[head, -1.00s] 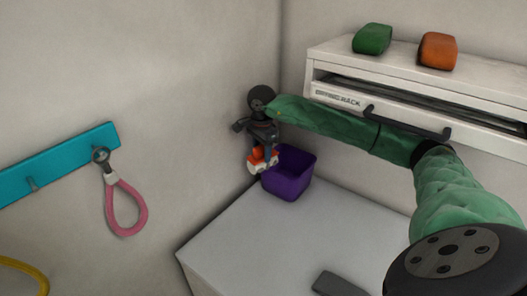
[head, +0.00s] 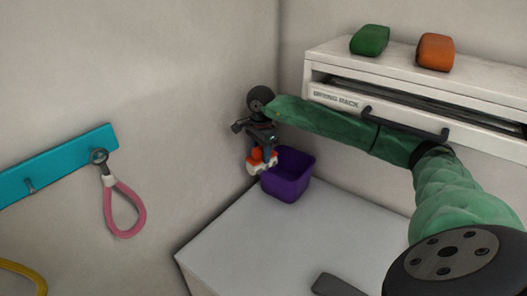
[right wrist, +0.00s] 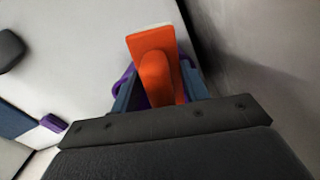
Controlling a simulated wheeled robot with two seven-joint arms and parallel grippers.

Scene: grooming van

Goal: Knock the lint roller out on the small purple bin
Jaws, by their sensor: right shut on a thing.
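The small purple bin (head: 287,180) stands upright at the back corner of the grey-white top, against the walls. My right gripper (head: 262,157) is at the bin's left side, pointing down, shut on the orange and white lint roller (head: 256,168). The roller appears beside the bin's upper left rim in the head view; I cannot tell whether they touch. In the right wrist view the orange roller (right wrist: 155,75) lies between the fingers (right wrist: 158,95), and purple bin edges (right wrist: 122,82) show behind it. The bin's inside is mostly hidden. My left gripper is not seen.
A drying rack (head: 340,97) with a dark handle hangs at the right, with a green (head: 370,40) and an orange (head: 435,51) block on top. A teal rail (head: 70,160) holds a pink loop (head: 124,208). A dark object (head: 338,286) lies at the top's front; its middle is clear.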

